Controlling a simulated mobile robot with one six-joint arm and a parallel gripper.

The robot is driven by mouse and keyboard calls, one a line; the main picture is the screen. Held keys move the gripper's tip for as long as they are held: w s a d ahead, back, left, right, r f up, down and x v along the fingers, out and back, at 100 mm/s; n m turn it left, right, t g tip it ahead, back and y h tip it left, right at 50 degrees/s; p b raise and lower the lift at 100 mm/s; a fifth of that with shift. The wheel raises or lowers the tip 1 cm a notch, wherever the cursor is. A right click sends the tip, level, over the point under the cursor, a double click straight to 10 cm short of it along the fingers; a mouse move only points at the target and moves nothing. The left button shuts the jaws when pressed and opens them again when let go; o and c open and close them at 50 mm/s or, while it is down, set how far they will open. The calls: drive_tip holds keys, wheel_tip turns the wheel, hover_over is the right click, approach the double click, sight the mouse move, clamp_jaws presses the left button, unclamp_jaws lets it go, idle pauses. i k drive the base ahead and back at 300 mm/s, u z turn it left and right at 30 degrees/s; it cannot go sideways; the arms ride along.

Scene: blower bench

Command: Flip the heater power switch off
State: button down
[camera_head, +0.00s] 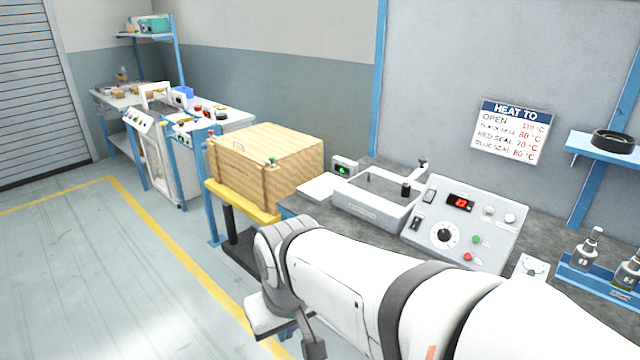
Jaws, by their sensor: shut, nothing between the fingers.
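The heater control panel (478,228) is a sloped light-grey box on the dark bench at right. It has a lit red display (460,202), a black dial (445,235), a green button (476,239) and a red button (467,257). My gripper (314,347) is at the bottom edge, small and partly cut off, shut and empty, left of and well apart from the panel.
A metal tray-like unit (362,210) with a black knob stands left of the panel. A wooden crate (262,165) sits on a yellow stand. A blue bottle rack (590,281) is at right. My arm covers the bench front; floor at left is clear.

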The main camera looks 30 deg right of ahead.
sight(416, 221)
drive_tip(key=z, duration=0.5)
drive_tip(key=i, duration=0.85)
drive_tip(key=z, duration=0.7)
drive_tip(key=k, duration=0.95)
drive_tip(key=z, duration=0.15)
drive_tip(key=i, duration=0.95)
drive_tip(key=u, duration=0.05)
